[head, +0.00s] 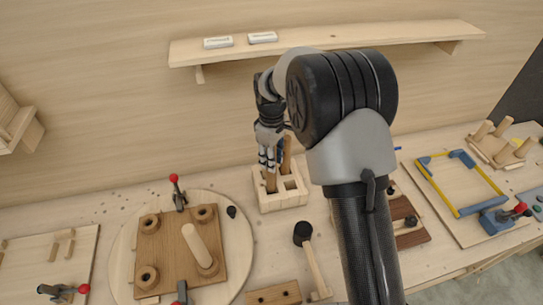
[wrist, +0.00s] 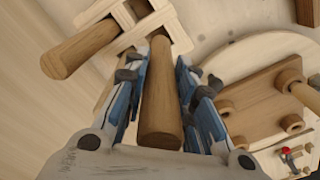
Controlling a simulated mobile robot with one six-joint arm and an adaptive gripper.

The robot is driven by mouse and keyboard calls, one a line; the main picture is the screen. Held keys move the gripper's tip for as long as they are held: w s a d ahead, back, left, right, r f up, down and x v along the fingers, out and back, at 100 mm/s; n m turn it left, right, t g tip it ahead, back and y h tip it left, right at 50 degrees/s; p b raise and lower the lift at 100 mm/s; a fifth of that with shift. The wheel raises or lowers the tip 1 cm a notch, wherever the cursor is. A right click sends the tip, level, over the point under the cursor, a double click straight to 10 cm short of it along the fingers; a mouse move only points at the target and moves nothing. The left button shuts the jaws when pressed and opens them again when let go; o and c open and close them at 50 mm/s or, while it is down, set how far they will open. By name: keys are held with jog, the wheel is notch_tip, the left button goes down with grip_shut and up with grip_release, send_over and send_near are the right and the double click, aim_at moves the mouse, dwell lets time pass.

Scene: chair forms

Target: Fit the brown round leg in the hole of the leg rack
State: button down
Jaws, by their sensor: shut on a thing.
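The leg rack (head: 284,203) is a pale wooden block with square openings, on the bench below my gripper. My gripper (head: 269,164) is shut on a brown round leg (head: 271,183), which points down at the rack's left opening. In the wrist view, the leg (wrist: 162,105) lies between the blue-grey fingers of my gripper (wrist: 165,90). Its far end meets the rack (wrist: 178,38) at an opening; how deep it sits is hidden. Another brown leg (wrist: 82,46) stands in a neighbouring opening, and shows behind my gripper in the head view (head: 287,154).
A round board (head: 240,235) with a brown seat plate (head: 160,254) and a loose peg (head: 197,245) lies left of the rack. A black-headed mallet (head: 304,233) lies in front. A shelf (head: 340,40) runs above. A blue-yellow frame clamp (head: 440,187) is at right.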

jog(key=shift+f, duration=0.15)
jog(key=shift+f+b, duration=1.8)
jog(key=shift+f, duration=1.05)
jog(key=c, duration=1.2)
grip_release()
jog(key=shift+c, duration=0.2)
notch_tip(320, 180, up, 12)
